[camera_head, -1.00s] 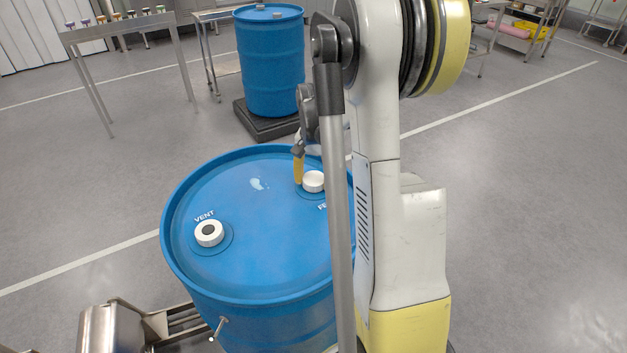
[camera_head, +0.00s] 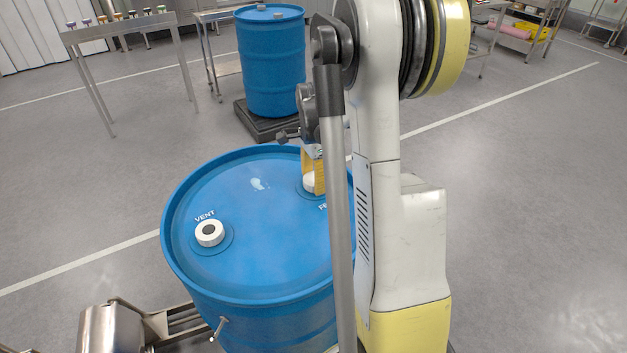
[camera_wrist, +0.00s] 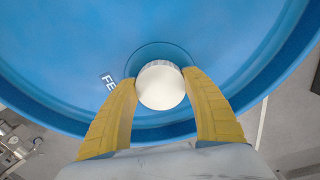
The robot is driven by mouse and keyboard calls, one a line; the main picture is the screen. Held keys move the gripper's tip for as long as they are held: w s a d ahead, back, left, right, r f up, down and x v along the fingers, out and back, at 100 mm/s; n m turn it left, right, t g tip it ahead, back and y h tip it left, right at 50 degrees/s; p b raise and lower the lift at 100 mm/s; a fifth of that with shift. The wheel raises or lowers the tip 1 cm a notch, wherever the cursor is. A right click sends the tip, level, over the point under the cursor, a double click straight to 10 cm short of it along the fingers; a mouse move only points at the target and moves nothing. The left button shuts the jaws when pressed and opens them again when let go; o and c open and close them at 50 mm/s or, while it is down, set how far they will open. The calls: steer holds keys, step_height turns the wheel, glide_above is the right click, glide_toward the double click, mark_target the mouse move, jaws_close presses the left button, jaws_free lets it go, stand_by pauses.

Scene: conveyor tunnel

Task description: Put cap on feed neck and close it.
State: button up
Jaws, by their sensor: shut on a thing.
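The white cap (camera_wrist: 160,86) sits over the feed neck, near the rim of the blue drum (camera_head: 255,265). It hides the neck in the wrist view. My gripper (camera_wrist: 160,95) has its two yellow fingers on either side of the cap, shut on it. In the head view my gripper (camera_head: 313,178) is over the feed opening, and a bit of the white cap (camera_head: 308,183) shows beside a finger. My arm hides part of the drum and of the feed label. I cannot tell how tightly the cap is seated.
The vent neck (camera_head: 209,233), a white ring with a dark centre, is on the left of the drum top. A second blue drum (camera_head: 271,65) stands on a dark pallet behind. A metal table (camera_head: 118,30) with several small items is at the back left. Floor on the right is clear.

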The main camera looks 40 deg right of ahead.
steer(key=shift+d+m, duration=0.15)
steer(key=shift+m, duration=0.25)
steer(key=m, duration=0.3)
steer(key=o, duration=1.4)
steer(key=shift+d, duration=0.1)
steer(key=shift+o, duration=0.2)
step_height(320, 180, up, 12)
